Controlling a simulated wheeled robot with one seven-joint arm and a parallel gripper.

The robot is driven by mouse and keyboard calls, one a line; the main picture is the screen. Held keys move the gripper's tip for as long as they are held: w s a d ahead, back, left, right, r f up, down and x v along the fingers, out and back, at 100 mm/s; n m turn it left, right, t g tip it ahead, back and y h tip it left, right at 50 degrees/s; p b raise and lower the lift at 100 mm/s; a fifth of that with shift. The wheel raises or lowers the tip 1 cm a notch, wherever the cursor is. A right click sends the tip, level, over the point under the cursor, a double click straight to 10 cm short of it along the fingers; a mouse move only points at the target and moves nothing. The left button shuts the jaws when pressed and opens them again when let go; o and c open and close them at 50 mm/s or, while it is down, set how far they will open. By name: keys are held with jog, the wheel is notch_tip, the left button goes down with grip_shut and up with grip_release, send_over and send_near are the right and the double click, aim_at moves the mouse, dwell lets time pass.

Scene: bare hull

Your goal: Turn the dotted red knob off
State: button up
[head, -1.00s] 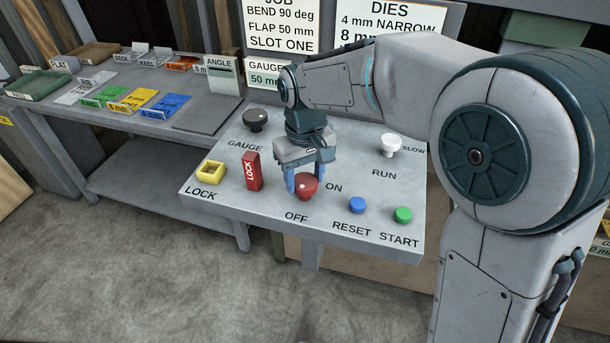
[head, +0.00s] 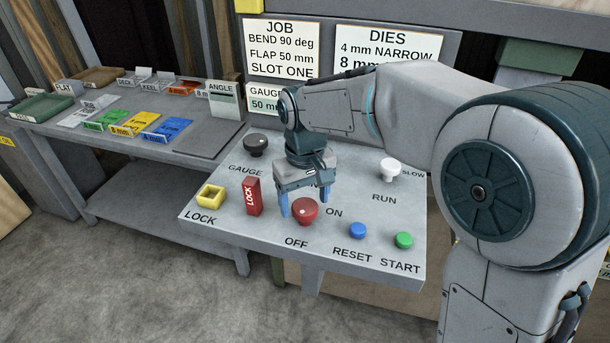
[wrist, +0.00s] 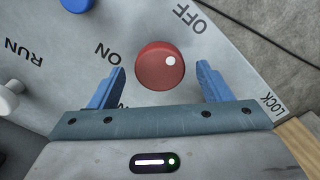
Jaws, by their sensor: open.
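The red knob (head: 305,211) stands on the sloped grey panel between the OFF and ON labels. In the wrist view the round knob (wrist: 156,70) shows a white dot towards its right edge, on the side of the OFF label and away from ON. My gripper (head: 304,203) is open over the knob, pointing down. In the wrist view my gripper (wrist: 159,67) has one blue finger on each side of the knob, with a gap at both sides. I cannot tell how far down the fingers reach beside it.
A red lock block (head: 253,197) and a yellow lock socket (head: 211,195) are to the left. A blue reset button (head: 357,230) and a green start button (head: 403,240) are to the right. A black gauge knob (head: 256,143) and a white run knob (head: 389,169) stand further back.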

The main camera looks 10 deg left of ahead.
aim_at(305, 206)
notch_tip(305, 206, up, 13)
dwell(0.3)
